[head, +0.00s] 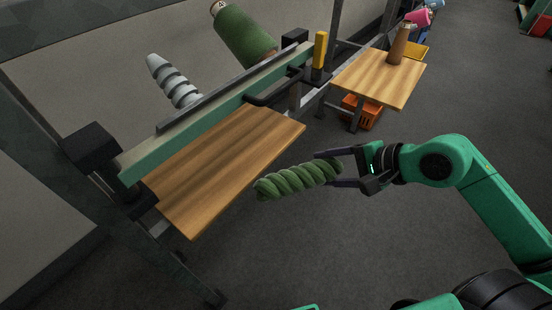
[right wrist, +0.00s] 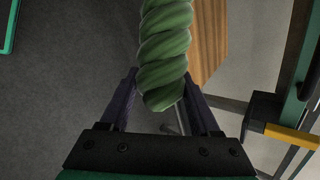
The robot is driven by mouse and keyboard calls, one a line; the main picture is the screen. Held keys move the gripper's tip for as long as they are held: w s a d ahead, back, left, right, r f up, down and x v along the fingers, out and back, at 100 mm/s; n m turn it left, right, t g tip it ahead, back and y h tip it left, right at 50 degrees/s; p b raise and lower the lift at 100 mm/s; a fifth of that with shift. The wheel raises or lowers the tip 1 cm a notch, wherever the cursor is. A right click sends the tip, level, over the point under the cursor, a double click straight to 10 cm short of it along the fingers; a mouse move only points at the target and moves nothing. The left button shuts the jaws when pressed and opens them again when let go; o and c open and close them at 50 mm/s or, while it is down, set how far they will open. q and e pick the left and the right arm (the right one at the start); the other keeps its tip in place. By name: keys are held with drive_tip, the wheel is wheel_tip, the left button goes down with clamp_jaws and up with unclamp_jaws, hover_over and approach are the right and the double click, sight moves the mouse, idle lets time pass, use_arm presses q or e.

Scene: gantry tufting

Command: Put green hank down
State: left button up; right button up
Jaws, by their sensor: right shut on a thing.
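The green hank (head: 295,179) is a twisted roll of green yarn. My right gripper (head: 338,168) is shut on its right end in the head view. The hank points left from the fingers and appears held in the air to the right of the near wooden shelf (head: 225,160). In the right wrist view the hank (right wrist: 164,55) sits between the two fingers (right wrist: 160,95), with part of the wooden shelf (right wrist: 208,40) beside it on the right. My left gripper is not in view.
A green gantry beam (head: 215,115) with a black handle runs along the back of the near shelf. Behind it stand a grey-white spiral cone (head: 172,82) and a green spool (head: 243,35). A farther wooden shelf (head: 378,80) bears a brown cone (head: 399,45). The near shelf top is bare.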

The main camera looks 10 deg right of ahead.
drive_tip(key=p, duration=0.4)
approach(274, 157)
drive_tip(key=w+a, duration=0.2)
drive_tip(key=w, duration=0.1)
drive_tip(key=f, duration=0.2)
drive_tip(key=a+f, duration=0.1)
drive_tip(key=shift+w+f, duration=0.15)
drive_tip(key=shift+w, duration=0.2)
drive_tip(key=shift+f, duration=0.45)
drive_tip(key=o, duration=1.4)
